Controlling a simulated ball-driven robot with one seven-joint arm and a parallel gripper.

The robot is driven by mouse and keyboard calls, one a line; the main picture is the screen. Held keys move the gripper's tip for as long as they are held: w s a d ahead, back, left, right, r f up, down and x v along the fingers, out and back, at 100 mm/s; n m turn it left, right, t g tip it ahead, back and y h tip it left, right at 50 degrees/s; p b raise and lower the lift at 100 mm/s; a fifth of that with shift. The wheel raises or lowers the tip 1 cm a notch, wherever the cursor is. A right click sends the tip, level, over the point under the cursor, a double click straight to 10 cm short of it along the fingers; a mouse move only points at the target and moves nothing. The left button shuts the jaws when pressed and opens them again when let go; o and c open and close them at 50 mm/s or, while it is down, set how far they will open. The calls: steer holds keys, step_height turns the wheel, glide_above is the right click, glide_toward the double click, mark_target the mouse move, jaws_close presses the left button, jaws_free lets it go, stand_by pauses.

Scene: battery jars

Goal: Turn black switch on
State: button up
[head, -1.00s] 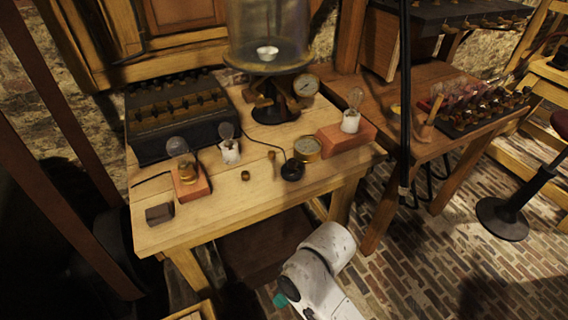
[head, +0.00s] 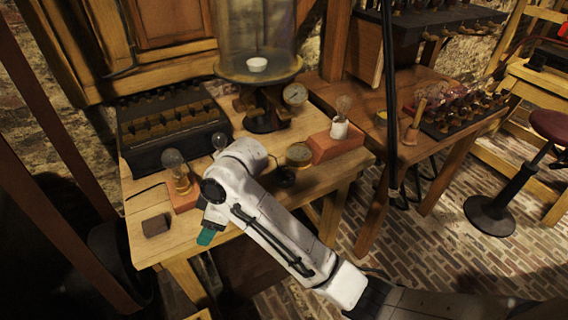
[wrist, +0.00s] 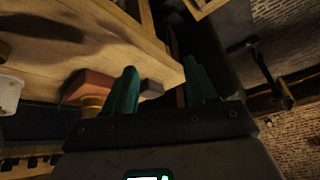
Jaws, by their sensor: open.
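My gripper (head: 206,237) hangs in front of the table's front edge, left of the switch, with a teal fingertip showing. In the wrist view my gripper (wrist: 163,88) has its two teal fingers spread, with nothing held between them. The switch cannot be made out in the wrist view.
A small dark block (head: 156,225) and a bulb on a reddish base (head: 184,200) stand near my gripper. A glass bell jar (head: 256,45), a gauge (head: 299,154) and a battery box (head: 170,125) stand farther back. The table's front left corner is mostly clear.

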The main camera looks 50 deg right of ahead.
steer(key=w+d+r+n, duration=0.2)
steer(key=w+d+r, duration=0.2)
steer(key=d, duration=0.1)
steer(key=n+g+h+p, duration=0.1)
steer(key=g+h+p, duration=0.1)
steer(key=g+h, duration=0.15)
glide_toward(284, 168)
steer(key=shift+h, duration=0.45)
steer(key=f, duration=0.8)
steer(key=shift+a+f, duration=0.25)
steer(key=shift+f, duration=0.15)
jaws_close()
